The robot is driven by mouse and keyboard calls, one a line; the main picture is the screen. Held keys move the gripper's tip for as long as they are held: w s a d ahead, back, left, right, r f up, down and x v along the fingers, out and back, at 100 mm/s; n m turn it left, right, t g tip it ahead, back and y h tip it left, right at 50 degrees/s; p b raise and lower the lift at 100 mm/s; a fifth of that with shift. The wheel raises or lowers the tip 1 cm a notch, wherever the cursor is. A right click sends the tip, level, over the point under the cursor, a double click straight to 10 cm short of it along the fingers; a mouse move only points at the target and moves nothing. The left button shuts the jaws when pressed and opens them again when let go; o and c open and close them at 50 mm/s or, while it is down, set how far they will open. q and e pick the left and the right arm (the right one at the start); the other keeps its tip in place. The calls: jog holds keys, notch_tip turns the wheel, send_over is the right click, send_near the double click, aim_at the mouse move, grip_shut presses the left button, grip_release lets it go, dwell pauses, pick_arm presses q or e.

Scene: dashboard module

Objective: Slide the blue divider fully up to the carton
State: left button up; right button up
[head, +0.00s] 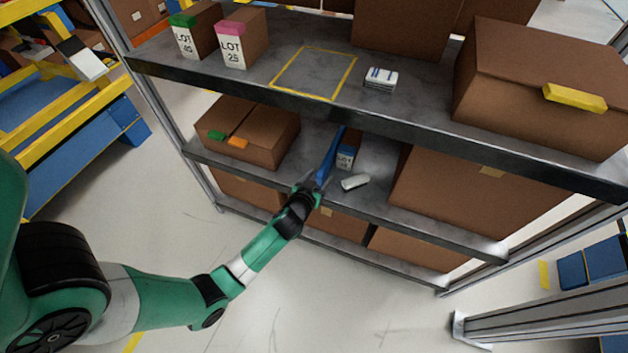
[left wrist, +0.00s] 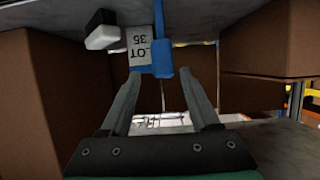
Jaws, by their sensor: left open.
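The blue divider (head: 331,158) stands on the middle shelf level, just left of a small brown carton (head: 347,156) with a blue band and a LOT label. In the left wrist view the divider (left wrist: 162,58) appears close beside the labelled carton (left wrist: 138,46); whether they touch is unclear. My left gripper (head: 313,186) is at the shelf's front edge by the divider's near end. In the left wrist view its open fingers (left wrist: 161,75) are spread, with the divider's near end around the gap between the tips. My right gripper is not in view.
A small white item (head: 355,181) lies right of the divider near the shelf edge. Large brown boxes stand left (head: 247,132) and right (head: 455,190) on that level. The upper shelf (head: 225,78) overhangs it, carrying cartons and a yellow-outlined square.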

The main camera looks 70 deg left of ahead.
pick_arm(q)
jog(key=p+v, duration=0.1)
jog(key=v, duration=0.5)
jog(key=shift+s+d+p, duration=0.15)
jog(key=shift+d+p, duration=0.05)
jog(key=shift+p, duration=0.1)
jog(key=shift+r, duration=0.15)
